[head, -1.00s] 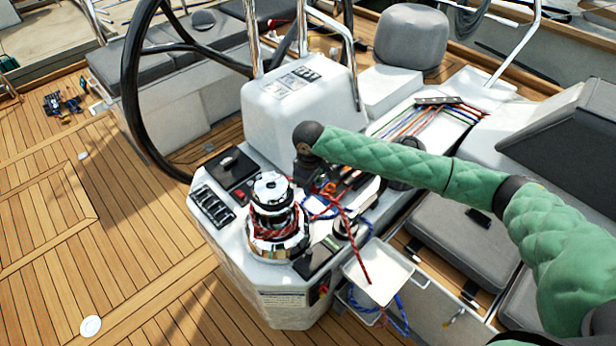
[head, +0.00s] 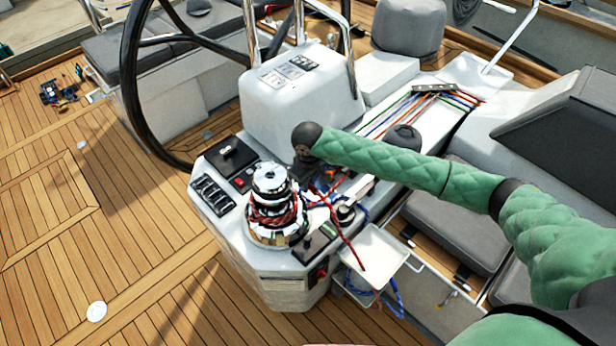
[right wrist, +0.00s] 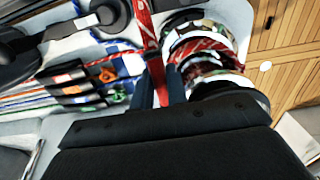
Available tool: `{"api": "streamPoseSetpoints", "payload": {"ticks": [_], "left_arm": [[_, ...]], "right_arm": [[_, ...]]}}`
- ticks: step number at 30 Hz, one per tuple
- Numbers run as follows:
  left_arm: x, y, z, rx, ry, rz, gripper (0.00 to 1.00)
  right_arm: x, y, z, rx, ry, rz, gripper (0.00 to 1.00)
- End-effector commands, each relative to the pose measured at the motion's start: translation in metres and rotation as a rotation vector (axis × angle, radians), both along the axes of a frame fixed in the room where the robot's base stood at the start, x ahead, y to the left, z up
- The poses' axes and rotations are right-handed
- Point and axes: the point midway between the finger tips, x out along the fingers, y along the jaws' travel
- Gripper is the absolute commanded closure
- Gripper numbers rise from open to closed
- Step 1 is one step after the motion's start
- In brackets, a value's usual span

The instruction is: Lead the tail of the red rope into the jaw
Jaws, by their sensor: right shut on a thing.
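Red rope (head: 281,217) is wound around the drum. Its tail (head: 350,246) hangs down to the right over a white tray. My right gripper (head: 318,182) is just right of the winch top, partly hidden by its own wrist. In the right wrist view, my right gripper (right wrist: 160,88) is shut on the red rope (right wrist: 148,38), with the winch (right wrist: 205,62) close beside it. My left gripper is not in view.
Blue rope (head: 396,300) hangs by the white tray (head: 374,255). A black steering wheel (head: 130,90) and white pedestal (head: 296,90) stand behind the winch. A switch panel (head: 213,196) is left of it. Teak deck (head: 110,250) is open at left.

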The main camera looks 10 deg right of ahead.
Motion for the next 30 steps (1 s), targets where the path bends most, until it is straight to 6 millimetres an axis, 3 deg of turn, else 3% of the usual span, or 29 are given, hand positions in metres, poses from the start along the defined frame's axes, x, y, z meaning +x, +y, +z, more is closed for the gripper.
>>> {"api": "streamPoseSetpoints", "payload": {"ticks": [9,18,19,22,23,29,30], "left_arm": [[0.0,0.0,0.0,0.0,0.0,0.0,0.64],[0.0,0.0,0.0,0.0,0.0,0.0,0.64],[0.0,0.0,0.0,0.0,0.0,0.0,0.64],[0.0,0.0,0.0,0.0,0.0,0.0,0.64],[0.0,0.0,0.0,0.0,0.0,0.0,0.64],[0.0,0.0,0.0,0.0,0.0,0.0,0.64],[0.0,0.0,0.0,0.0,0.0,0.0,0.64]], "right_arm": [[-0.002,0.001,0.0,0.001,0.0,-0.017,1.0],[-0.023,0.009,0.0,0.003,0.0,-0.208,1.0],[-0.023,0.009,0.001,0.003,0.0,-0.214,0.83],[-0.022,0.008,0.001,0.002,-0.001,-0.211,0.63],[-0.022,0.008,0.001,0.002,-0.001,-0.211,0.59],[-0.022,0.008,0.0,0.002,-0.001,-0.21,0.59],[-0.022,0.008,0.0,0.001,0.0,-0.21,0.52]]}}
